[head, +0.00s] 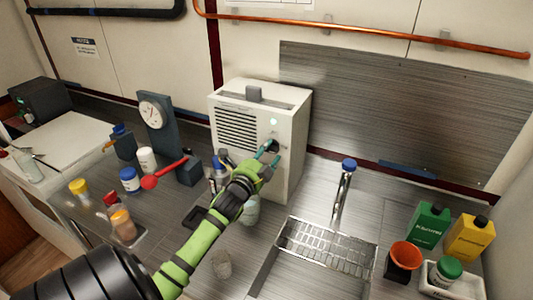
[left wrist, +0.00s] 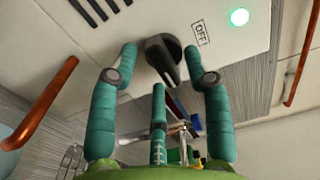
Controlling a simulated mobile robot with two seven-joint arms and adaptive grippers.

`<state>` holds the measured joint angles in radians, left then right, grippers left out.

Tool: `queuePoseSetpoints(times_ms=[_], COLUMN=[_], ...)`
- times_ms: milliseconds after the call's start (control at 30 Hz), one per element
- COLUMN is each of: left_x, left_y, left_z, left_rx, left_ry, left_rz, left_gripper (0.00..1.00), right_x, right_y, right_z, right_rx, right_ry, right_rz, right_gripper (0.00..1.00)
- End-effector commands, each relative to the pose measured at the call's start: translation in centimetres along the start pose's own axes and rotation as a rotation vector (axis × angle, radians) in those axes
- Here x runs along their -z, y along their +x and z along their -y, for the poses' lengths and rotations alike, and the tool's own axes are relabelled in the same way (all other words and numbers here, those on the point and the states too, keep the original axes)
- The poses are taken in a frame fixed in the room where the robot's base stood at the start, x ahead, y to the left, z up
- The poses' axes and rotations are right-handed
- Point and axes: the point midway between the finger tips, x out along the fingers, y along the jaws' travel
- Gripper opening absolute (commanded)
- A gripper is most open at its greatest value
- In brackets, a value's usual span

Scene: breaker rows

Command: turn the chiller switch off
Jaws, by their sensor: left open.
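The chiller (head: 250,135) is a white box with a slotted grille, standing on the counter against the wall. Its green light (left wrist: 239,16) is lit, and an OFF label (left wrist: 200,33) is printed beside the black rotary switch (left wrist: 165,58). The switch's bar points down in the left wrist view, away from the OFF label. My left gripper (head: 268,154) is open at the chiller's front, with teal fingers on either side of the switch and a third finger below it. I cannot tell whether any finger touches it. My right gripper is out of view.
A dial gauge stand (head: 153,112) and a red-knobbed lever (head: 150,182) stand left of the chiller. Several jars and bottles crowd the left counter. A sink with a drainer grid (head: 325,246) and a blue-topped tap (head: 348,165) are at right, with green and yellow bottles (head: 468,237) beyond.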

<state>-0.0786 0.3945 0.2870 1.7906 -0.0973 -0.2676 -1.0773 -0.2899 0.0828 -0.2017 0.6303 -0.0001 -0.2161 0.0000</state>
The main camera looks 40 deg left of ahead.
Motion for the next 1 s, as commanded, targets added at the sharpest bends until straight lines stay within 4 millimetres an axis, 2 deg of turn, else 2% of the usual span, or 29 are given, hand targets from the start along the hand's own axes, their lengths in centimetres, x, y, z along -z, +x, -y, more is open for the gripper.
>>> queuePoseSetpoints(times_ms=[133,167,200,267,467,667,1000], left_x=[0.0,0.0,0.0,0.0,0.0,0.0,0.1], left_y=[0.0,0.0,0.0,0.0,0.0,0.0,0.0], left_z=[0.0,0.0,0.0,0.0,0.0,0.0,0.1], left_rx=[0.0,0.0,0.0,0.0,-0.001,-0.001,-0.002], left_ry=[0.0,0.0,0.0,0.0,-0.001,-0.031,-0.239], left_rz=[0.0,0.0,0.0,0.0,0.0,0.0,0.002], left_gripper=[0.49,0.37,0.21,0.0,0.0,0.0,0.0], right_x=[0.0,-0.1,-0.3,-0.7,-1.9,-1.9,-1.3], right_y=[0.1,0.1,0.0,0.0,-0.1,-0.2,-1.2], right_z=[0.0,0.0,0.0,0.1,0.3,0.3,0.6], right_rx=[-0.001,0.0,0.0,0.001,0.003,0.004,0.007], right_ry=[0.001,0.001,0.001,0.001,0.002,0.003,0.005], right_rz=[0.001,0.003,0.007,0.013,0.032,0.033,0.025], right_gripper=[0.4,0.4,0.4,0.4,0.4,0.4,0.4])
